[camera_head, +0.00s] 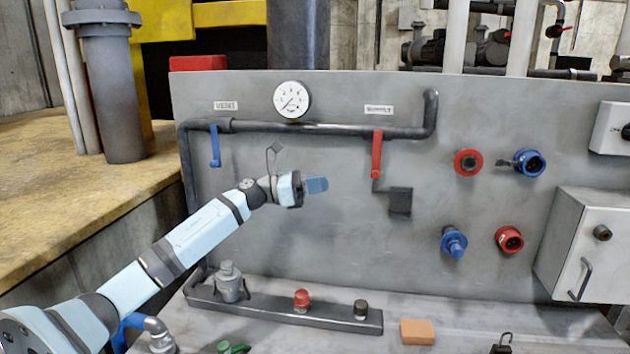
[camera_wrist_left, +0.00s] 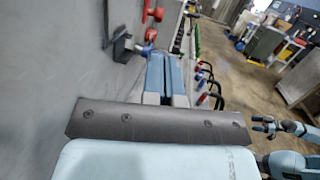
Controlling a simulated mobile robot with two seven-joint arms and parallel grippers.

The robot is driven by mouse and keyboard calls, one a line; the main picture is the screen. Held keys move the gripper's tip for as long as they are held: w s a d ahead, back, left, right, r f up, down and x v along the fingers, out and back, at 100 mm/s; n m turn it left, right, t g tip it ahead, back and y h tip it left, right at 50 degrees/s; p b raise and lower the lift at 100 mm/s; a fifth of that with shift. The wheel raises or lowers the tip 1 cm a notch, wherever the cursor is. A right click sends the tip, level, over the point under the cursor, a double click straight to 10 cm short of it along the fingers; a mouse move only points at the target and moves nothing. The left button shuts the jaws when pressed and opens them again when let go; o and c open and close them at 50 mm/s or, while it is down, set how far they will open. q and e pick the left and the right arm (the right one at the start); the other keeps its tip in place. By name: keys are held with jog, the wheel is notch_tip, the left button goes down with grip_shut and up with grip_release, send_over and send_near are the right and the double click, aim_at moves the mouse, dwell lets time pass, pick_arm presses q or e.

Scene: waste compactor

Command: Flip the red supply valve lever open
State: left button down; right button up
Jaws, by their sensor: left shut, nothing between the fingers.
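The red supply valve lever (camera_head: 377,153) hangs straight down from the dark pipe, below the SUPPLY label (camera_head: 379,110). A thin grey link runs from its lower end to a dark square plate (camera_head: 400,202). My left gripper (camera_head: 317,185) is left of the lever and slightly below it, in front of the panel and apart from the lever. Its blue fingers are together and empty, also in the left wrist view (camera_wrist_left: 166,78). Red parts show ahead there, but I cannot tell which is the lever. My right gripper (camera_wrist_left: 264,124) shows small at the right of that view.
A blue lever (camera_head: 215,146) hangs from the pipe's left end. A round gauge (camera_head: 292,99) is between the levers. Red and blue connectors (camera_head: 468,162) and a grey box (camera_head: 585,245) are at the right. An orange block (camera_head: 417,332) lies on the ledge below.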

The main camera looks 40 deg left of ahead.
aim_at(377, 157)
pick_arm(q)
jog(key=p+x, duration=0.3)
jog(key=x, duration=0.7)
